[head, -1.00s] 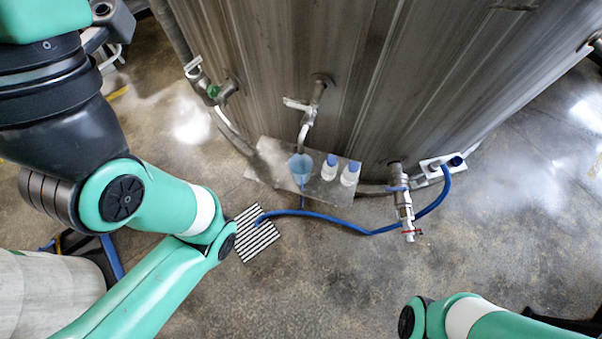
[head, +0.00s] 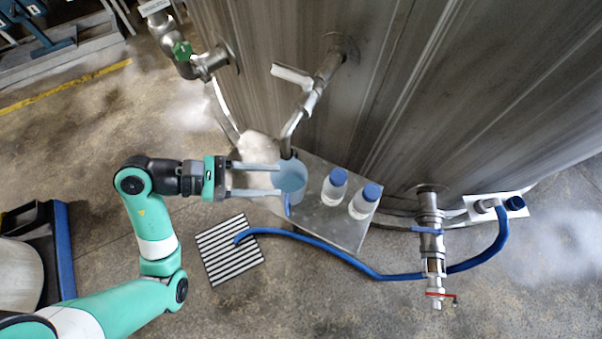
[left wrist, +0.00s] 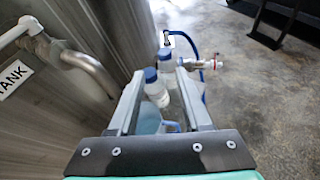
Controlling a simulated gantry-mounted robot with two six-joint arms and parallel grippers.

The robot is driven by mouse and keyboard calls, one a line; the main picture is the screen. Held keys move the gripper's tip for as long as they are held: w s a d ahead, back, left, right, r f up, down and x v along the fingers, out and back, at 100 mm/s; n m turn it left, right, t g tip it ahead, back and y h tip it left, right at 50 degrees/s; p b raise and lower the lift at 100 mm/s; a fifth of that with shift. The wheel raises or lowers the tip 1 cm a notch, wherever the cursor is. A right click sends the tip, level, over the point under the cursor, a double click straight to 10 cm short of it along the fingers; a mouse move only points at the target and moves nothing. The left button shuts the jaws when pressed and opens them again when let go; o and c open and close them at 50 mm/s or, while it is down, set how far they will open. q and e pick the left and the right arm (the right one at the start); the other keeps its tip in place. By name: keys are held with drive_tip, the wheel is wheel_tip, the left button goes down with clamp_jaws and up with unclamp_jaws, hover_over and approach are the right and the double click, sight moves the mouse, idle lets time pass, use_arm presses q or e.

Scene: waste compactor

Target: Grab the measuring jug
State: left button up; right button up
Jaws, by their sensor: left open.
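The measuring jug (head: 293,178) is a translucent light-blue vessel standing on a metal shelf (head: 340,232) against the tank, under the middle tap. My left gripper (head: 281,180) is open, reaching in from the left with its fingers level at the jug. In the left wrist view the jug (left wrist: 149,121) shows low between the two open fingers (left wrist: 161,76), with its blue handle at its right side. The fingers partly cover the jug, and I cannot tell whether they touch it. My right gripper is not in view.
Two white bottles with blue caps (head: 334,189) (head: 364,203) stand just right of the jug. The middle tap (head: 310,92) hangs close above it. A blue hose (head: 340,262) runs from a floor grate (head: 229,250) to the right.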

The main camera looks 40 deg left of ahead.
use_arm(q)
drive_tip(key=s+a+f+n+t+y+b, duration=0.1)
drive_tip(key=a+f+b, duration=0.15)
drive_tip(key=f, duration=0.35)
drive_tip(key=a+f+n+b, duration=0.1)
drive_tip(key=f+n+b, duration=0.15)
drive_tip(key=f, duration=0.35)
drive_tip(key=y+b, duration=0.1)
drive_tip(key=b, duration=0.3)
approach(300, 189)
drive_tip(key=shift+w+d+f, duration=0.15)
drive_tip(key=shift+w+f, duration=0.15)
drive_tip(key=shift+f, duration=0.15)
drive_tip(key=shift+w+d+f, duration=0.2)
drive_tip(key=shift+w+f, duration=0.05)
drive_tip(key=shift+f, duration=0.25)
drive_tip(key=b+x, duration=0.2)
drive_tip(key=x, duration=0.3)
drive_tip(key=shift+w+d+f, duration=0.1)
drive_tip(key=shift+w, duration=0.2)
drive_tip(key=shift+w+d, duration=0.15)
drive_tip(key=shift+w, duration=0.1)
clamp_jaws()
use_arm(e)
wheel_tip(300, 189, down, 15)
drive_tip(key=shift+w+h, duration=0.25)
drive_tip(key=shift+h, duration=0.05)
